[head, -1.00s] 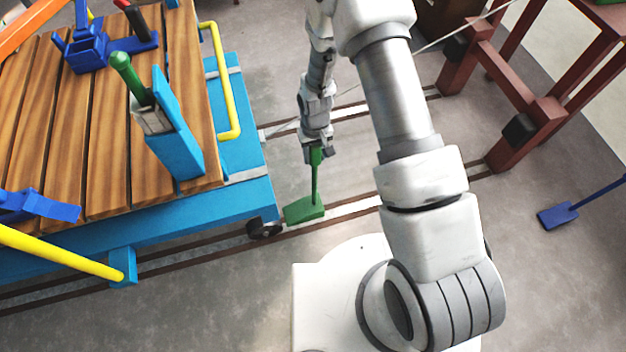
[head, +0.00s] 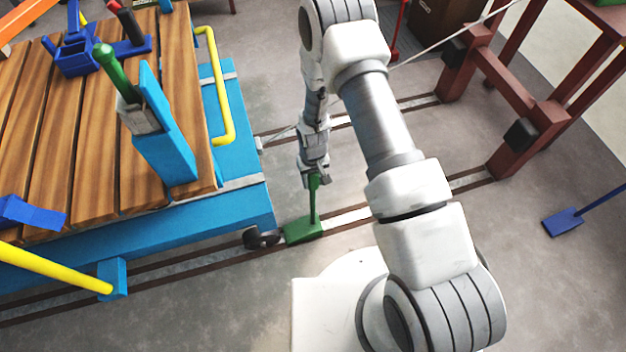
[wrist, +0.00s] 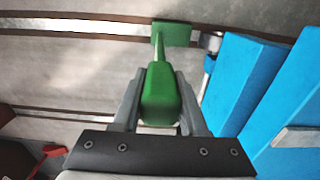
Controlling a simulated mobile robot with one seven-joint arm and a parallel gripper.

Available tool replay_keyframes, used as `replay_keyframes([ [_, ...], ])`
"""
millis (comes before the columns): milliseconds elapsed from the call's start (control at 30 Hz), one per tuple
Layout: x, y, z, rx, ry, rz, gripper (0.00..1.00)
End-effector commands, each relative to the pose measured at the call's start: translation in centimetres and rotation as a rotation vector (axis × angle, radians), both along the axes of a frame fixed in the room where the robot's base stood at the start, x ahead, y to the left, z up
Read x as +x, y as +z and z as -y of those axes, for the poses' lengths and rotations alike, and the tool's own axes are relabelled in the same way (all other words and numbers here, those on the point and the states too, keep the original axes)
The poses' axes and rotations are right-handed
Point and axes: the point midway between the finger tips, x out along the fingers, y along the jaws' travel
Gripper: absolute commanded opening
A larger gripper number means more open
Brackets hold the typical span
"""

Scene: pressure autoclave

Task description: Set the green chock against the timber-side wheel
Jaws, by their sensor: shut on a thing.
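The green chock (head: 303,230) is a flat green block with an upright green handle. My gripper (head: 313,178) is shut on the top of that handle. In the head view the block is at the rail, just right of the black wheel (head: 262,237) at the near corner of the blue timber cart (head: 235,210). Block and wheel look almost touching; I cannot tell whether they meet. In the wrist view the handle grip (wrist: 160,95) is between the fingers and the block (wrist: 172,34) lies beyond, over the rail, close to the cart's blue frame (wrist: 240,75).
A yellow rail (head: 220,90) and a blue upright post with a green lever (head: 110,65) stand on the cart. A dark red frame (head: 510,90) with black buffers is at the right. A blue chock (head: 562,222) lies on the floor at right. Floor between is clear.

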Motion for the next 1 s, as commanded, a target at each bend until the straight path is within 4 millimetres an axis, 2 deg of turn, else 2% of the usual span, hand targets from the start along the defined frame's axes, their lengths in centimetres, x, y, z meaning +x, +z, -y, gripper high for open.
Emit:
replay_keyframes([
  [200, 0.1, -0.3, 0.0, 0.001, 0.0, 0.002, 0.0],
  [233, 0.0, -0.3, 0.0, 0.0, 0.0, 0.0, 0.46],
  [367, 0.0, -0.2, 0.0, 0.0, 0.0, 0.0, 0.69],
  [400, 0.0, -0.2, 0.0, 0.0, 0.0, 0.0, 0.72],
  [767, 0.0, 0.3, 0.0, 0.0, 0.0, 0.0, 0.72],
  [867, 0.1, 1.8, 0.0, 0.001, 0.0, 0.002, 0.72],
  [1000, 0.1, 5.0, 0.0, 0.001, 0.0, 0.003, 0.72],
])
